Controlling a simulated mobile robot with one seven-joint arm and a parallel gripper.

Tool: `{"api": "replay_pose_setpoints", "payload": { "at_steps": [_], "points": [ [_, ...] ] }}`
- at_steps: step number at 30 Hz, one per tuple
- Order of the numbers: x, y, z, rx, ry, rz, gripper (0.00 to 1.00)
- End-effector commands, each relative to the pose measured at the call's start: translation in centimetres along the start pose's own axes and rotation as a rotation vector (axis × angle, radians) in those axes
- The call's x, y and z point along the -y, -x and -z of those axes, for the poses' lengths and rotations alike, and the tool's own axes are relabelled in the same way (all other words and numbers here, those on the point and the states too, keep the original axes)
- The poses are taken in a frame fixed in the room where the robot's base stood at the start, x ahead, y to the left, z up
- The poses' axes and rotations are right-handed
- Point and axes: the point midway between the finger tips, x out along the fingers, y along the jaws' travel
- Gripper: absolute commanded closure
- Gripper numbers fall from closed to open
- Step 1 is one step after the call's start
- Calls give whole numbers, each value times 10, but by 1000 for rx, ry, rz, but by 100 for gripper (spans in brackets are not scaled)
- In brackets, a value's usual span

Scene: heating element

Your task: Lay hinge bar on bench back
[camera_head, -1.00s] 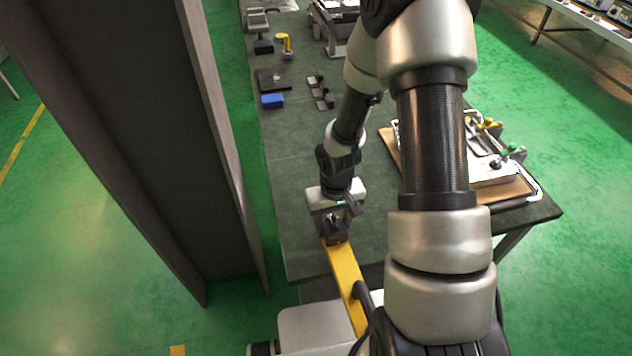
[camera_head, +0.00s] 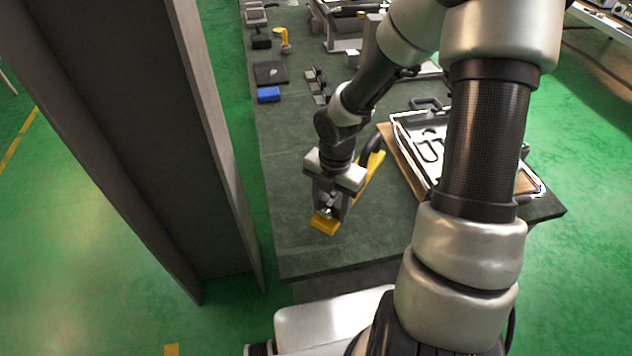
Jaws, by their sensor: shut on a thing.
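The hinge bar (camera_head: 372,172) is a yellow bar with a black handle. My gripper (camera_head: 328,207) is shut on it near its near end, which sticks out below the jaws. The bar slants from there up and right, over the bench (camera_head: 290,225), a long dark grey-green table. I cannot tell how high the bar is above the bench top.
A brown board (camera_head: 392,158) carrying a white-edged metal frame (camera_head: 412,130) lies at right, partly behind my arm. A blue block (camera_head: 268,95), a dark plate (camera_head: 270,72) and a yellow-handled clamp (camera_head: 283,40) sit farther back. A tall dark panel (camera_head: 110,120) stands at left. The bench's near left is clear.

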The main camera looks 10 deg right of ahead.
Motion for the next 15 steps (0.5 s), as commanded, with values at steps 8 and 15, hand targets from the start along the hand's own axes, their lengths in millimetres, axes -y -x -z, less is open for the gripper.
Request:
{"api": "replay_pose_setpoints", "payload": {
  "at_steps": [8, 15],
  "points": [
    [5, 12, -6, 18, 546, 11, 100],
    [8, 13, -8, 22, 759, 20, 100]
  ]
}}
